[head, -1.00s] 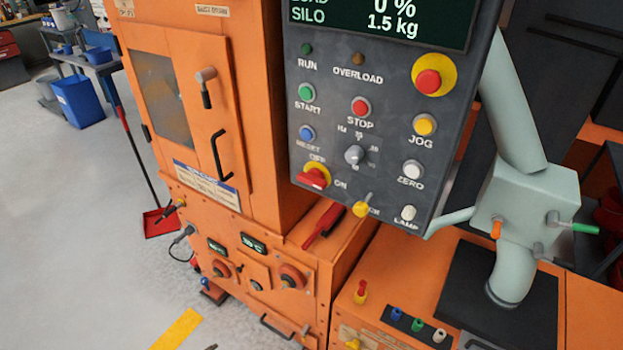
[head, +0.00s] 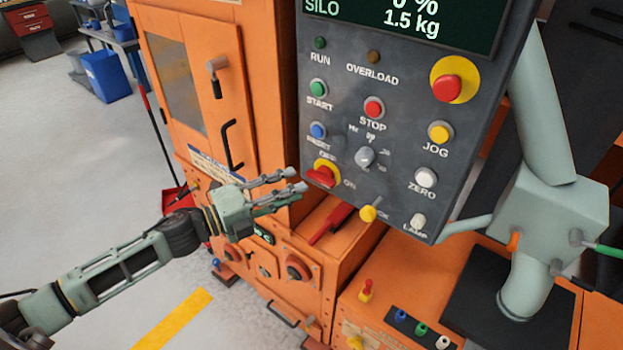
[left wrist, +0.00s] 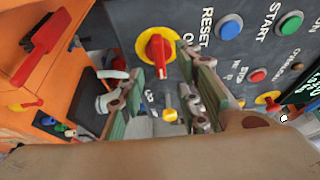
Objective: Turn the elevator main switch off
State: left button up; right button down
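The main switch is a red rotary handle on a yellow disc (head: 322,174), low on the left of the grey panel, between the OFF and ON labels. In the left wrist view the red handle (left wrist: 158,50) has its long end pointing down, roughly toward the ON label. My left gripper (head: 298,183) is just left of the switch with its fingers pointing at it. In the left wrist view its fingers (left wrist: 160,100) are spread, with nothing between them, and the switch sits just beyond the gap. No contact shows. My right gripper is not in view.
A red lever (head: 330,223) lies below. The orange cabinet (head: 262,110) stands behind left. Floor is open at left.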

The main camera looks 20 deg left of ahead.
aim_at(316, 181)
pick_arm(q)
jog(key=p+x, duration=0.1)
jog(key=x, duration=0.3)
jog(key=shift+w+r, duration=0.1)
jog(key=shift+r, duration=0.05)
jog(key=shift+p+x, duration=0.3)
jog(key=shift+x, duration=0.45)
grip_shut()
